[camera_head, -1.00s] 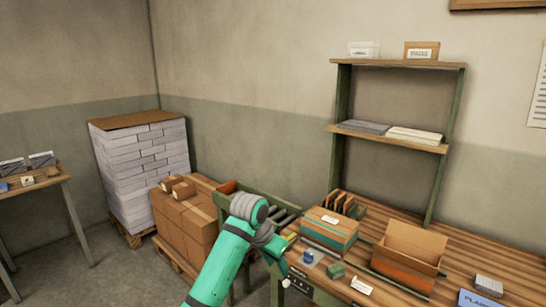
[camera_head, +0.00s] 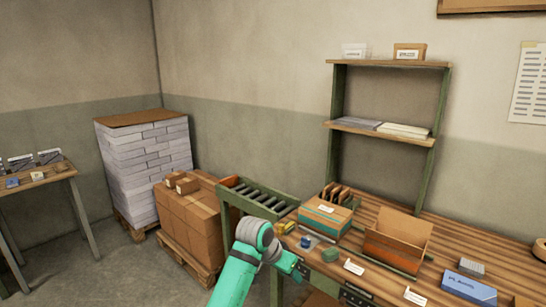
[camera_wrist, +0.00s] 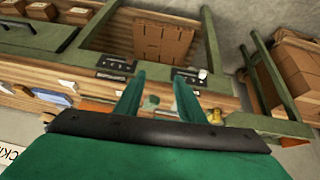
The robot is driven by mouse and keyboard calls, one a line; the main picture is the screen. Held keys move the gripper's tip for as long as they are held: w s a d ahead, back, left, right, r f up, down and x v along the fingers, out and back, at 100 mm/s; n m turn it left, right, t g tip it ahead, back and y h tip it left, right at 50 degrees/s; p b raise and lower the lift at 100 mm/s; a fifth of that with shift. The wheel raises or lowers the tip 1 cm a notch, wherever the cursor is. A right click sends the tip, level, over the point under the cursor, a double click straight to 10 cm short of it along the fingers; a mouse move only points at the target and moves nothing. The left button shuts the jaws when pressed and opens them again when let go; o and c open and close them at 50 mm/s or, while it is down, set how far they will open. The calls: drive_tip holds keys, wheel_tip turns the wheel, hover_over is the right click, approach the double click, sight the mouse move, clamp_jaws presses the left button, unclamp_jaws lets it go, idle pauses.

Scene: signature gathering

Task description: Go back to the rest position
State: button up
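My green arm with grey joints reaches up from the bottom of the head view to the front edge of the workbench (camera_head: 470,235). My gripper (camera_wrist: 158,88) shows in the wrist view as two green fingers spread apart. I see nothing held between them; a small pale object shows behind the gap. In the head view the fingers are too small and covered to make out, near the bench's front edge.
On the bench stand a closed carton with a teal band (camera_head: 325,218), an open carton (camera_head: 398,240) and a blue box (camera_head: 468,288). A roller conveyor (camera_head: 258,200), stacked brown boxes (camera_head: 190,220) and a paper pallet (camera_head: 145,165) stand left. Floor (camera_head: 125,265) is clear at lower left.

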drive_tip(key=s+d+f+n+t+h, duration=0.25)
drive_tip(key=s+d+f, duration=0.25)
drive_tip(key=d+f, duration=0.3)
drive_tip(key=s+d+f+n+t+h, duration=0.1)
drive_tip(key=s+d+f+n+t, duration=0.35)
drive_tip(key=f, duration=0.45)
drive_tip(key=s+a+f+n+t+y, duration=0.1)
drive_tip(key=s+a+f+y, duration=0.15)
drive_tip(key=s, duration=0.55)
drive_tip(key=s+a+f+n+t+y, duration=0.15)
drive_tip(key=s+f, duration=0.25)
drive_tip(key=s, duration=0.5)
drive_tip(key=s+a+r+y, duration=0.15)
drive_tip(key=s+a, duration=0.25)
drive_tip(key=s, duration=0.5)
drive_tip(key=s+a+r+y, duration=0.1)
drive_tip(key=s+a+y, duration=0.1)
drive_tip(key=s+a, duration=0.5)
drive_tip(key=s+a+r+m+t, duration=0.1)
drive_tip(key=s+a+r, duration=0.1)
drive_tip(key=s+r, duration=0.5)
drive_tip(key=s, duration=0.4)
drive_tip(key=shift+s+a+r+m+t, duration=0.15)
drive_tip(key=shift+s+r+m+t, duration=0.15)
drive_tip(key=shift+r+m+t, duration=0.1)
